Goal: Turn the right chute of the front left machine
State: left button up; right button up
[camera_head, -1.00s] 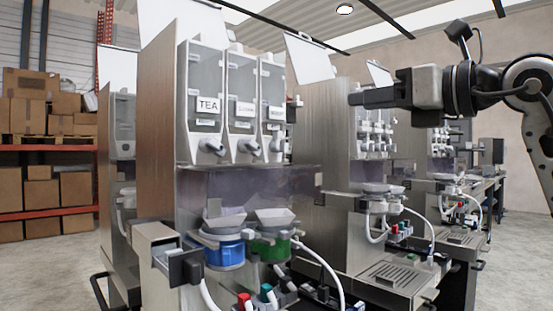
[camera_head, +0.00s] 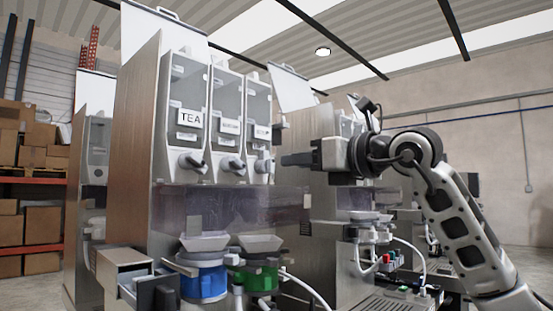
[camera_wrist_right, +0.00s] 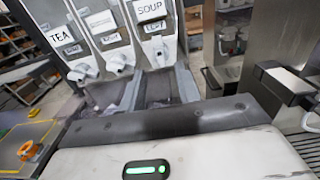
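The front left machine (camera_head: 133,150) has three grey canisters, the left labelled TEA. The right canister's label is blurred in the head view but reads SOUP in the wrist view. Its chute, the right chute (camera_head: 263,167), is a small grey spout low on the canister front; it also shows in the right wrist view (camera_wrist_right: 157,52). My right gripper (camera_head: 287,160) reaches in from the right, its fingertips at about the chute's height and just right of it in the picture. Contact cannot be made out, nor whether the fingers are apart. My left gripper is out of view.
Under the chutes are blue (camera_head: 203,283) and green (camera_head: 258,274) containers with white funnels. An open drawer (camera_head: 130,275) juts out at lower left. More machines (camera_head: 350,200) stand behind on the right. Shelves with boxes (camera_head: 40,225) are at far left.

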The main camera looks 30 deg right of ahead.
aim_at(273, 163)
jog(key=p+x, duration=0.1)
jog(key=x, duration=0.5)
jog(key=shift+w+a, duration=0.1)
jog(key=shift+w, duration=0.15)
jog(key=c, duration=0.6)
